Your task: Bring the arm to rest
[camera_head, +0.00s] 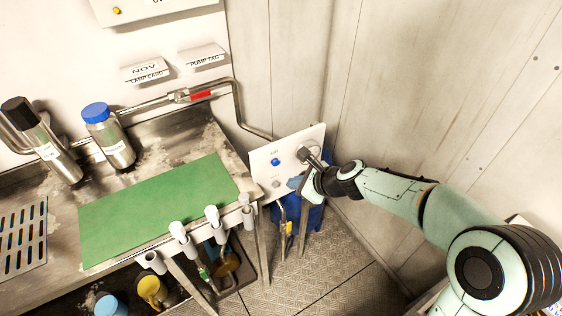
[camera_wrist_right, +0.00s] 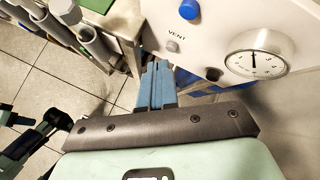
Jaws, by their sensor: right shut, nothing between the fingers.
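My right arm (camera_head: 400,195) reaches in from the right in the head view. My right gripper (camera_head: 296,183) is in front of the lower part of a white panel (camera_head: 272,160). In the right wrist view its blue fingers (camera_wrist_right: 157,86) are together, with nothing between them. They point toward the panel's lower edge, below a small grey button marked VENT (camera_wrist_right: 172,46). I cannot tell whether they touch the panel. A blue knob (camera_wrist_right: 190,9) and a round gauge (camera_wrist_right: 258,57) are on the same panel. My left gripper is not in the head view.
A metal bench with a green mat (camera_head: 155,212) stands at the left, with grey pipe holders (camera_head: 180,238) along its front edge. A blue-capped bottle (camera_head: 110,135) stands at the back. A blue container (camera_head: 312,218) is below the panel. The floor (camera_head: 320,270) in front is clear.

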